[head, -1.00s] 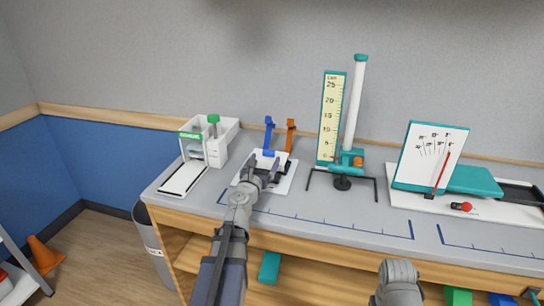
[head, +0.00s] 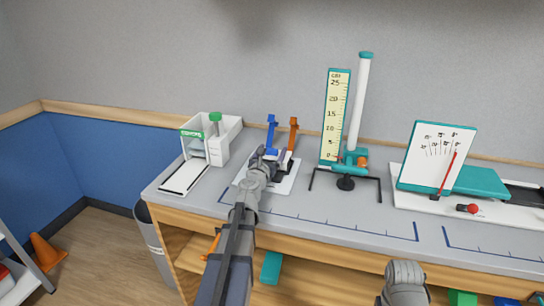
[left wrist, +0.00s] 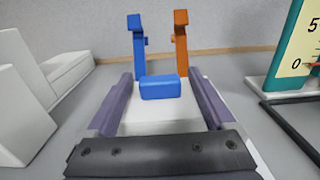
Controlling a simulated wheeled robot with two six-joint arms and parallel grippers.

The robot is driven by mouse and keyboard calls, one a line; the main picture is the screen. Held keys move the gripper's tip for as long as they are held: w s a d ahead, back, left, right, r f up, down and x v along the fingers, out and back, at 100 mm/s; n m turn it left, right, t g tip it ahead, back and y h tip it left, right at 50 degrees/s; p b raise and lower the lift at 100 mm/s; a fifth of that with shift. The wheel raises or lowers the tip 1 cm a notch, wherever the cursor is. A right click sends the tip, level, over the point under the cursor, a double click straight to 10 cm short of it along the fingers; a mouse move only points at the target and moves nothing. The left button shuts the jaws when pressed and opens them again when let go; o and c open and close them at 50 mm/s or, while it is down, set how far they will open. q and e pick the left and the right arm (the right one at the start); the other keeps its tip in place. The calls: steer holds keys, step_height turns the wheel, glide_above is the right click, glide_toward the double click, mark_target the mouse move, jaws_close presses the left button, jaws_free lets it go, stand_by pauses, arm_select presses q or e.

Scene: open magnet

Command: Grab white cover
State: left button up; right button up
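A white cover (left wrist: 160,116) with a blue block-shaped handle (left wrist: 161,88) on top lies between the fingers of my left gripper (left wrist: 160,95) in the left wrist view. The fingers stand apart along its two sides; I see no clear grip. In the head view my left gripper (head: 266,160) is over the white base plate (head: 286,183) and hides most of the cover. A blue post (left wrist: 137,45) and an orange post (left wrist: 182,45) stand just behind it. Only a rounded part of my right arm shows at the bottom; its gripper is not visible.
A white box device (head: 212,140) stands to the left on the grey table (head: 330,220). A tall scale (head: 335,115) with a white tube on a black stand is close on the right. A dial board (head: 436,158) stands farther right. The table front is clear.

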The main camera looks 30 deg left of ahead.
arm_select(q)
steer(key=c, duration=1.3)
steer(key=shift+r, duration=0.15)
step_height(320, 180, up, 10)
steer(key=p, duration=1)
